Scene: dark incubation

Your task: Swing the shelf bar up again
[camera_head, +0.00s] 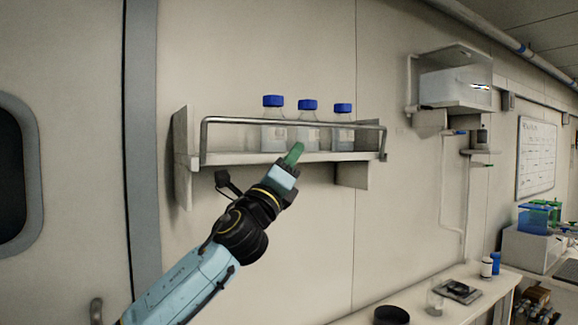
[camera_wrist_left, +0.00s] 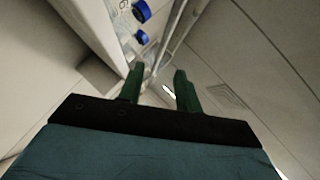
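The shelf bar (camera_head: 240,120) is a grey metal rail. It stands raised along the front of the white wall shelf (camera_head: 225,159), crossing in front of the bottles, with its bent ends reaching down to the shelf ends. In the left wrist view the bar (camera_wrist_left: 178,35) runs beyond the fingertips. My left gripper (camera_head: 295,152) has green fingers and is at the shelf's front edge, below the bar's top rail. In the left wrist view the left gripper (camera_wrist_left: 158,82) has its fingers apart with nothing seen between them. I cannot tell whether it touches the bar. My right gripper is out of view.
Three clear bottles with blue caps (camera_head: 307,105) stand on the shelf behind the bar. A clear-fronted box (camera_head: 455,88) hangs on the wall to the right. A white bench (camera_head: 470,303) with small items is at lower right. A door frame (camera_head: 143,150) is at left.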

